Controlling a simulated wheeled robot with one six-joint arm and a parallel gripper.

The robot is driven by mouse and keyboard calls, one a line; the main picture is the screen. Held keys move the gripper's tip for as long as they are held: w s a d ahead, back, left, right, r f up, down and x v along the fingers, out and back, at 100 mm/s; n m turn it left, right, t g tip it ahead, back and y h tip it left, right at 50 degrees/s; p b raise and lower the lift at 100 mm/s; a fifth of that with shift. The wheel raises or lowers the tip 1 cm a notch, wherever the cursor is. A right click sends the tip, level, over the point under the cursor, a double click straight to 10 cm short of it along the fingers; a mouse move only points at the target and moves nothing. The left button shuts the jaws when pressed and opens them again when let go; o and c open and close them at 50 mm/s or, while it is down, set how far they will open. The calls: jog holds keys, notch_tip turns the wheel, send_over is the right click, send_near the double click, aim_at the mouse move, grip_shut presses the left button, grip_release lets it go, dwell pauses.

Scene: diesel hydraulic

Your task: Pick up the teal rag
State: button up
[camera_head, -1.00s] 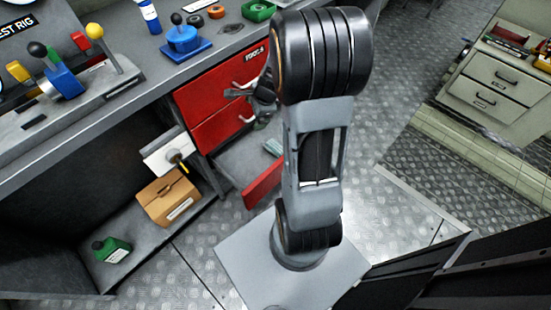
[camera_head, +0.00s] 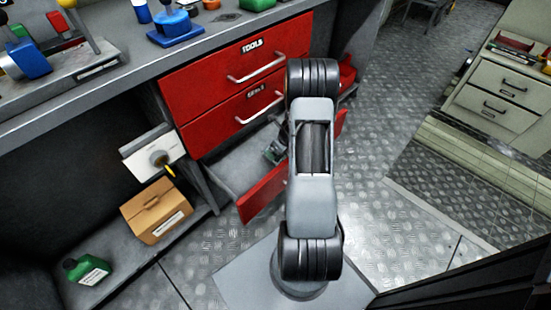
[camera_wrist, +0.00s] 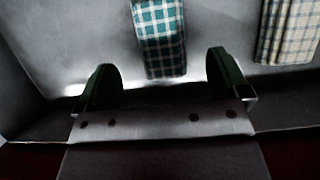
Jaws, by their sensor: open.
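The teal rag (camera_wrist: 160,38) is a teal and white checked cloth. It lies on the grey floor of an open drawer at the top middle of the wrist view. My gripper (camera_wrist: 164,80) is open, with its two dark fingers apart and nothing between them. The rag shows just beyond the fingertips, in line with the gap. In the head view the drawer's red front (camera_head: 262,195) is pulled out, and my gripper (camera_head: 276,150) is low over the drawer, partly hidden by my arm. I cannot make out the rag there.
A beige checked cloth (camera_wrist: 290,30) lies right of the teal rag in the drawer. Two shut red drawers (camera_head: 235,70) sit above the open one, under the grey bench top. A cardboard box (camera_head: 156,208) and a green bottle (camera_head: 88,269) stand on the lower left shelf.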

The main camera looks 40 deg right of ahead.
jog(key=shift+b+x, duration=1.5)
jog(key=shift+x, duration=1.35)
jog(key=c, duration=1)
